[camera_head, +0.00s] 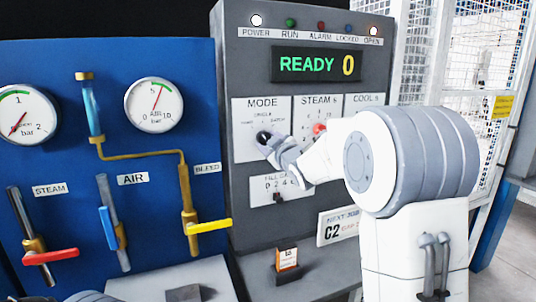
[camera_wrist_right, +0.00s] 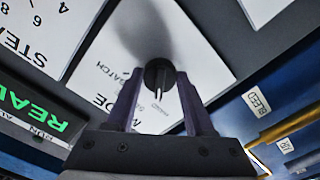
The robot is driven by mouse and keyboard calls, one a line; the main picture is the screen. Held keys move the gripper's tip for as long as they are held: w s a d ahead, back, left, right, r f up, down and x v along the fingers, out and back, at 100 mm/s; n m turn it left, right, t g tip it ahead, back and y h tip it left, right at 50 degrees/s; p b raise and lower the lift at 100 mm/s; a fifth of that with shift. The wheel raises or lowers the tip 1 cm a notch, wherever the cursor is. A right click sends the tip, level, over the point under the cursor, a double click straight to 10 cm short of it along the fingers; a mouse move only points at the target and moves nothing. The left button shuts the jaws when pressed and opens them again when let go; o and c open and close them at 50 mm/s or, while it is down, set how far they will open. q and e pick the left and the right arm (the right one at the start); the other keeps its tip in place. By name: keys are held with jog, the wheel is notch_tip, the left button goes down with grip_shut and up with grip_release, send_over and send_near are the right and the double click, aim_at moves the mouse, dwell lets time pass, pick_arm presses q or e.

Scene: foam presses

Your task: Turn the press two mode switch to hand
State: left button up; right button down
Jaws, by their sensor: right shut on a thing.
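The mode switch is a black round knob (camera_head: 263,137) on the white MODE plate (camera_head: 247,112) of the grey press panel. Small position words are printed around it, with SINGLE above. My right gripper (camera_head: 270,143) reaches in from the right and is shut on the knob. In the right wrist view the dark fingers (camera_wrist_right: 160,95) stand on either side of the knob (camera_wrist_right: 157,72). A pale line shows on the knob, but I cannot tell surely which word it points at.
The display (camera_head: 317,65) reads READY 0. The steam selector with a red knob (camera_head: 319,129) is close to my right gripper. A blue panel (camera_head: 140,80) with gauges and valves stands at the left. A small orange-labelled box (camera_head: 287,259) stands on the ledge below.

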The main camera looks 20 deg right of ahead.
jog(key=shift+n+b, duration=0.65)
jog(key=shift+n, duration=0.05)
jog(key=shift+c, duration=1.4)
grip_release()
jog(key=s+b, duration=0.3)
jog(key=s, duration=0.7)
jog(key=shift+s+d, duration=0.2)
jog(key=shift+s, duration=0.05)
